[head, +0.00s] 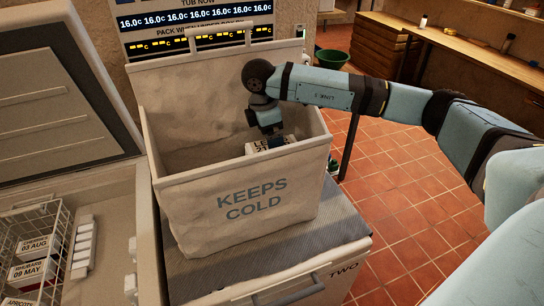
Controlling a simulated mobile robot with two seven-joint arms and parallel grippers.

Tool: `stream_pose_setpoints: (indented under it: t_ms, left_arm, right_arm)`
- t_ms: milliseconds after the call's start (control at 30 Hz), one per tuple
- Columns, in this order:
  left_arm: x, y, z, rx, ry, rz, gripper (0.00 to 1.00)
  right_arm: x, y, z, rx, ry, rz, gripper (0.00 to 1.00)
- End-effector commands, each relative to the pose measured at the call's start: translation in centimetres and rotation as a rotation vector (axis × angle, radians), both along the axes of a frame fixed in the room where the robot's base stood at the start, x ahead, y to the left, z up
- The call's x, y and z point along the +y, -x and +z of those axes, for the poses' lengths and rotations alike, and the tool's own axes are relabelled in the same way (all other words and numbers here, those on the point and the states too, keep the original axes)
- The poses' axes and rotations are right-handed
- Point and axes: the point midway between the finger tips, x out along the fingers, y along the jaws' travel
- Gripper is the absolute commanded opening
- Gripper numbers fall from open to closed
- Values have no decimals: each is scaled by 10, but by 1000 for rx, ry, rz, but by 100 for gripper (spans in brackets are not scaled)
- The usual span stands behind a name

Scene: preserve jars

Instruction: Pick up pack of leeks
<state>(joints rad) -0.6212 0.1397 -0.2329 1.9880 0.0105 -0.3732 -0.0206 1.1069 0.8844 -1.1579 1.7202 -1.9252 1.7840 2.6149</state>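A pale pack (268,146) shows just above the front rim of a cream cool bag marked KEEPS COLD (190,205). Its dark lettering seems to start with "LE"; the rest is hidden by the bag's front wall. My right gripper (272,130) points down inside the bag mouth, right at the top of this pack. Its fingertips are too small and covered to tell whether they are closed on the pack. My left gripper is not in view.
The bag stands on a grey ribbed top (315,250). At left an open chest freezer (110,245) holds a wire basket (62,215) with labelled packs. A temperature display (195,20) is behind the bag. Tiled floor (400,200) and a wooden counter (460,50) lie to the right.

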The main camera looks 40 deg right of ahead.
Motion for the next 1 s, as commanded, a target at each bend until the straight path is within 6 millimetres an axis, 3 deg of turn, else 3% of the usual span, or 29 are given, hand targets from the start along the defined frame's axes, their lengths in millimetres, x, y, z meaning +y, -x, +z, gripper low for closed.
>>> stream_pose_setpoints:
  t_ms: [233, 400, 667, 933, 1000]
  left_arm:
    - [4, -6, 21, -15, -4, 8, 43]
    - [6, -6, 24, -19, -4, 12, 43]
    - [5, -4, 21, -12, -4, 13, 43]
    - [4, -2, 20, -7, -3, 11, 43]
    - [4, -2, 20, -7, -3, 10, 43]
  right_arm:
    - [-5, 1, -28, 4, 2, 0, 92]
    - [-7, 2, -49, 1, 1, 0, 92]
    - [-8, 1, -52, 0, 1, 0, 92]
    - [-7, 2, -52, 0, 0, 0, 29]
    - [-7, 1, -51, -1, 0, 0, 24]
